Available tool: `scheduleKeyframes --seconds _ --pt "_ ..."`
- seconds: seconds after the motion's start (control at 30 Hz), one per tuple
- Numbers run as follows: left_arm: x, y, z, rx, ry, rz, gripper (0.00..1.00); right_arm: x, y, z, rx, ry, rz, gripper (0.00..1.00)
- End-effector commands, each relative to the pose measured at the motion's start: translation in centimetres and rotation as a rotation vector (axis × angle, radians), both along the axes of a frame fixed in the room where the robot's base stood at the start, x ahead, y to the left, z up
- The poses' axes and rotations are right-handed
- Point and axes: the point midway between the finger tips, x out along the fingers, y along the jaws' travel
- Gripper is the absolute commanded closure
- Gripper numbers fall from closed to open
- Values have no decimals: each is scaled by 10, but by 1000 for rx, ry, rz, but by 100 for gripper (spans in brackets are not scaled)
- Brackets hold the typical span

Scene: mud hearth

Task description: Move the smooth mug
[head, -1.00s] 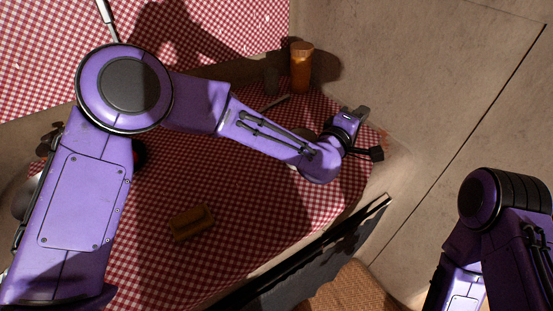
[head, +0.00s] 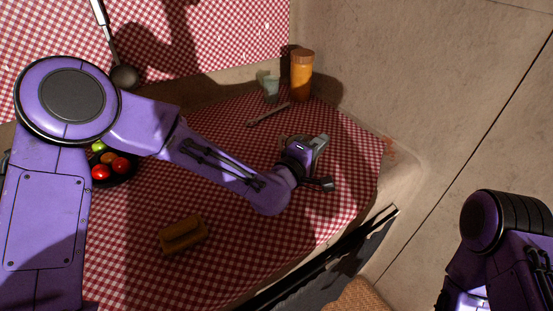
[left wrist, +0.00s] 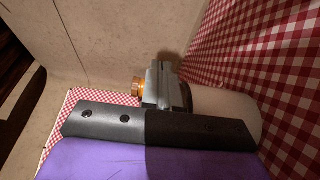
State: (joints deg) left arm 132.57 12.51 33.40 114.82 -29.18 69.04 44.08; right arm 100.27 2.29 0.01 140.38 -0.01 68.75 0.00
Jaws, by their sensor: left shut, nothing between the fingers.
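A small grey-green cup (head: 271,88), the likeliest smooth mug, stands upright at the back of the checked table, left of an orange jar (head: 302,75). I cannot confirm that it is the mug. My left gripper (head: 319,144) is shut and empty over the right part of the table, in front of and apart from the cup and jar. In the left wrist view, the shut fingers (left wrist: 162,80) partly hide a pale rounded shape (left wrist: 228,108) that I cannot identify. The orange jar (left wrist: 138,88) shows beside the fingers. My right gripper is out of view.
A long utensil (head: 268,114) lies before the cup. A yellow-brown block (head: 184,235) lies at the front, and a dark bowl of fruit (head: 122,178) sits partly behind my left arm. A ladle (head: 123,74) hangs at the back.

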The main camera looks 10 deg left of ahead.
Motion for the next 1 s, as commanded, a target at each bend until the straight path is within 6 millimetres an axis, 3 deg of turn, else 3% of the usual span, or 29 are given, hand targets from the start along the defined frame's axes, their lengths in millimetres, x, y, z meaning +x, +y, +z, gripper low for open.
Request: scheduleKeyframes --seconds 0.53,0.6,0.8,1.0 --pt "-38 114 -1 -1 3 3 100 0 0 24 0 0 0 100" --pt "-38 110 -23 1 6 -1 100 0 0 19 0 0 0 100" --pt "-37 110 -52 0 3 -1 100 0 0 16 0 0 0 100" --pt "-34 101 -50 0 1 0 100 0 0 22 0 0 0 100"
